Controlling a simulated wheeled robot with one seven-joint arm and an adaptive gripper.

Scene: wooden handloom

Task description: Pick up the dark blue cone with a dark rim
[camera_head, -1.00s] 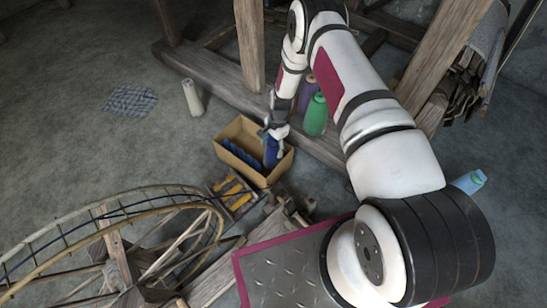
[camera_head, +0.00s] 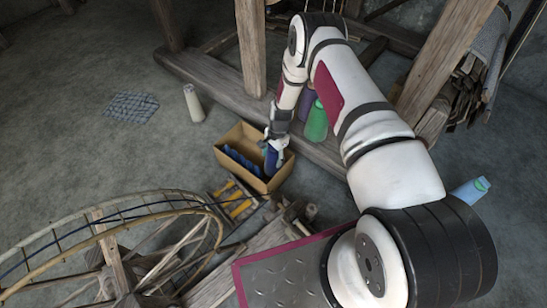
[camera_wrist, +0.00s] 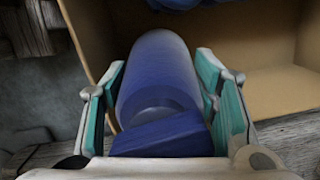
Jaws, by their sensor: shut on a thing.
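The dark blue cone (camera_wrist: 158,72) is between the two fingers of my gripper (camera_wrist: 165,105) in the wrist view, its length running away from the palm. My gripper is shut on it. In the head view the blue cone (camera_head: 271,160) hangs below my gripper (camera_head: 277,143) at the right part of a cardboard box (camera_head: 229,169). I cannot tell whether its lower end still touches the box floor. Its dark rim is not clear in either view.
More blue things (camera_head: 240,160) lie in the box's left part. A green cone (camera_head: 316,122) and a purple one (camera_head: 306,104) stand by the wooden loom beam (camera_head: 215,95). A pale cone (camera_head: 193,103) stands on the floor. A spinning wheel (camera_head: 115,250) fills the lower left.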

